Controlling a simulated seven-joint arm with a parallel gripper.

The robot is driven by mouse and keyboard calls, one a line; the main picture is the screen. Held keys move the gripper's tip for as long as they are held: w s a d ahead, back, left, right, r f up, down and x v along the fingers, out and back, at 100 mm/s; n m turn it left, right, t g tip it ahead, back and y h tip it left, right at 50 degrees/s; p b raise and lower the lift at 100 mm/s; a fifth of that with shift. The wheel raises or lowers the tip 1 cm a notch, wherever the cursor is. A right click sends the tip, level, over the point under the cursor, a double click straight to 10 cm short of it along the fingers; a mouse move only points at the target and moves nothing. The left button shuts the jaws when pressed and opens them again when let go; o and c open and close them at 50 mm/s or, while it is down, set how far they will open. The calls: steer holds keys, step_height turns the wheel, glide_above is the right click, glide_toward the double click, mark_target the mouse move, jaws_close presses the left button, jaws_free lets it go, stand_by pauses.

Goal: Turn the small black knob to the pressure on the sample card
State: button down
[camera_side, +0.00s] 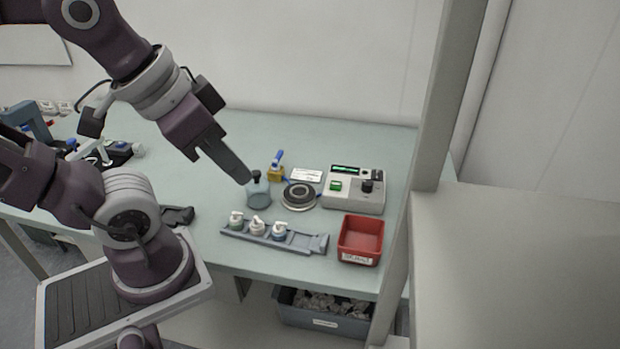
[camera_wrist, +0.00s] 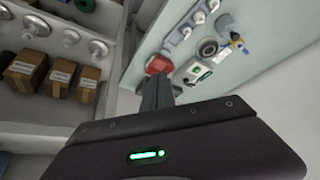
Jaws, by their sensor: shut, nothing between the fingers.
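The small black knob (camera_side: 367,186) sits on the top face of a grey-white control box (camera_side: 352,205) with a green display and a green button, at the right of the table. The sample card (camera_side: 306,175) lies flat on the table left of the box; its writing is too small to read. My gripper (camera_side: 246,179) is shut and empty, above and left of the box, apart from the knob. In the wrist view its fingers (camera_wrist: 157,92) point toward the table, and the control box (camera_wrist: 192,70) shows just beyond them.
A glass bottle (camera_side: 258,190) stands below my fingertips, with a round black disc (camera_side: 299,195) to its right. A grey rack (camera_side: 290,243) with small pump caps and a red bin (camera_side: 361,240) are in front. A grey post (camera_side: 440,110) rises right of the box.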

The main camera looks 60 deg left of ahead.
steer(key=c, duration=2.1)
jaws_free()
steer(key=o, duration=1)
steer(key=shift+n+g, duration=0.7)
steer(key=shift+n, duration=0.1)
steer(key=w+r, duration=0.1)
steer(key=w, duration=0.4)
steer(key=w+a+r, duration=0.1)
steer(key=w, duration=0.2)
steer(key=shift+w+r, duration=0.3)
steer(key=shift+r, duration=0.05)
steer(key=n+g, duration=0.4)
steer(key=n, duration=0.1)
glide_above(368, 182)
step_height(368, 182, down, 17)
steer(key=shift+f, duration=0.2)
step_height(368, 182, down, 7)
steer(key=shift+r, duration=0.2)
steer(key=shift+f, duration=0.25)
jaws_close()
